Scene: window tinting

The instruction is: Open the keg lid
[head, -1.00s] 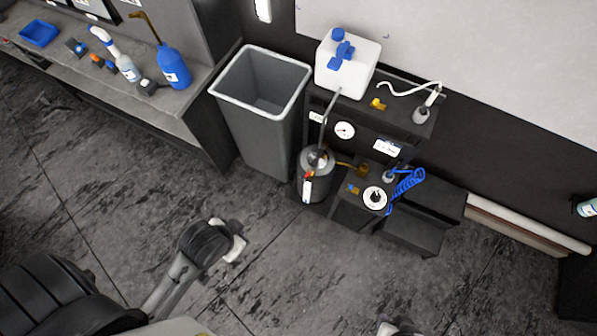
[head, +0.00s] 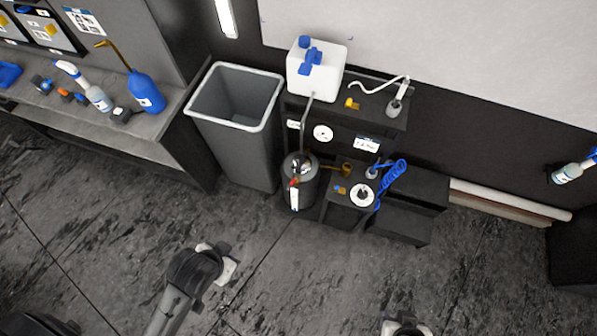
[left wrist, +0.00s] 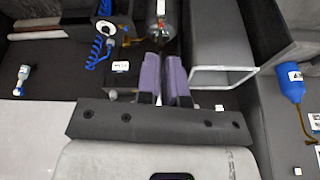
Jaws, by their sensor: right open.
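I cannot tell whether the lid is loose. The keg also shows at the top of the left wrist view (left wrist: 160,22), beyond the purple fingers of my left gripper (left wrist: 165,62). Those fingers are close together, apart from the keg. My right gripper (head: 405,328) is open at the bottom edge, mostly cut off and far from the keg.
A grey bin (head: 238,145) stands left of the keg. The black stand (head: 385,112) carries a white canister (head: 318,75), a gauge and a blue coiled hose (head: 390,180). A workbench (head: 150,135) with bottles is at left. The floor in front is clear.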

